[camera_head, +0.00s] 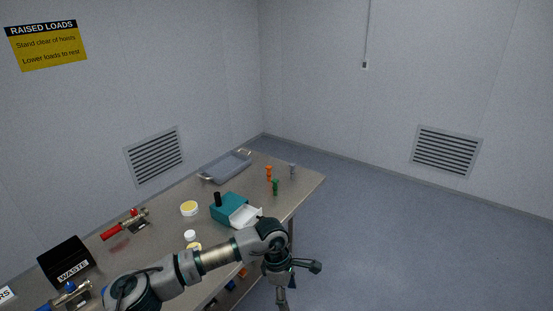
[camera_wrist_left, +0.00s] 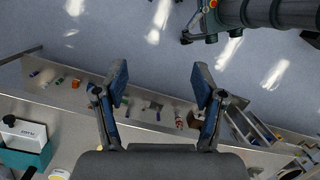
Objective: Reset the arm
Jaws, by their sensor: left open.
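My left arm (camera_head: 215,257) reaches in from the bottom left, over the front edge of the workbench, and bends down at its wrist. Its hand end hangs in front of the bench near the bottom middle and is small and partly cut off there. In the left wrist view my left gripper (camera_wrist_left: 160,78) is open, with two blue-grey fingers wide apart and nothing between them. Below the fingers lie the shelf edge and floor.
The workbench (camera_head: 295,193) holds a grey tray (camera_head: 225,166), a teal box (camera_head: 229,207), a black waste bin (camera_head: 67,262), a red-handled valve (camera_head: 125,224) and small orange and green parts. Small items lie on a lower shelf. The floor (camera_head: 400,230) to the right is clear.

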